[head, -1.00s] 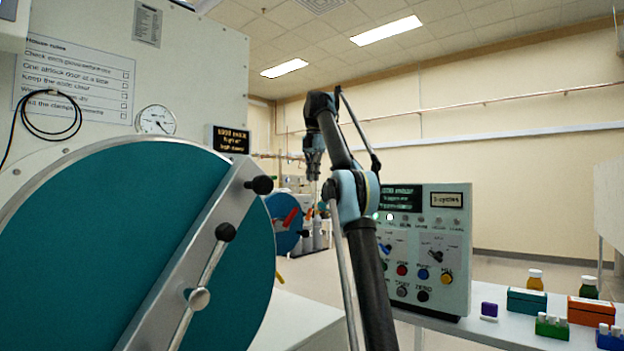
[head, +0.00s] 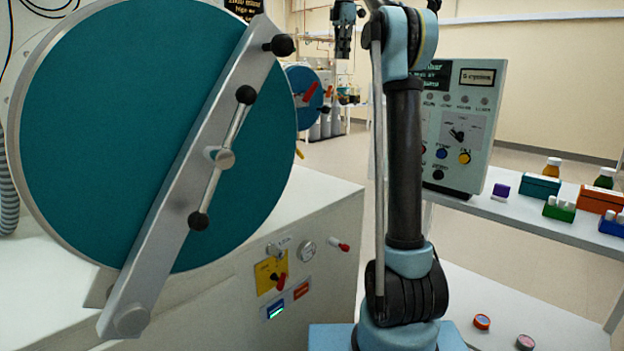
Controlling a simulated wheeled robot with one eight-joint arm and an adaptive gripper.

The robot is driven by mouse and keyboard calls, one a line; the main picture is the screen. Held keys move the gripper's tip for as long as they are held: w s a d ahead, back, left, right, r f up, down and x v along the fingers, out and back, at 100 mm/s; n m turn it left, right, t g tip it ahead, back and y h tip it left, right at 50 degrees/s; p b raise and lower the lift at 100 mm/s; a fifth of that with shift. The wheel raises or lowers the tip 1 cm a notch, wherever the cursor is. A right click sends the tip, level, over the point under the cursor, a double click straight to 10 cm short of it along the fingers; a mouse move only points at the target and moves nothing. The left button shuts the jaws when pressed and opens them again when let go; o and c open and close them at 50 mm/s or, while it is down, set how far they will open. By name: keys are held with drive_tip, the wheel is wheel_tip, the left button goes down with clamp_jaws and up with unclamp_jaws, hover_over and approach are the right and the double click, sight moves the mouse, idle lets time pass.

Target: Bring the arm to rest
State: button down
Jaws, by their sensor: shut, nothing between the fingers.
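My arm rises upright in the middle of the head view, with its blue and black elbow at the top edge. My gripper (head: 342,54) hangs fingers down at the top, left of the elbow. It is small and dark, shut and empty, and touches nothing that I can see. The upper part of the forearm is cut off by the top edge.
A large teal round door (head: 110,120) with a silver clamp bar (head: 165,230) fills the left. A control panel (head: 470,110) stands right behind my arm. A shelf (head: 510,215) at right holds bottles and boxes. Two small round discs (head: 482,322) lie on a lower surface.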

drive_tip(key=s+d+f+m, duration=0.2)
drive_tip(key=s+f+m, duration=0.5)
drive_tip(key=s+f, duration=0.7)
drive_tip(key=s+d+f+m+t, duration=0.1)
drive_tip(key=s+d+f+m, duration=0.2)
drive_tip(key=s+f+m, duration=0.4)
drive_tip(key=s+d+f+m+t, duration=0.1)
drive_tip(key=s+d+f+m, duration=0.2)
drive_tip(key=s+f+m, duration=0.5)
drive_tip(key=s+f, duration=0.6)
drive_tip(key=f, duration=0.6)
drive_tip(key=s+f, duration=0.7)
drive_tip(key=f, duration=0.5)
drive_tip(key=shift+d+f, duration=0.2)
drive_tip(key=shift+f, duration=0.2)
drive_tip(key=shift+s, duration=0.1)
drive_tip(key=shift+w+f, duration=0.2)
drive_tip(key=shift+w, duration=0.25)
drive_tip(key=shift+a, duration=0.1)
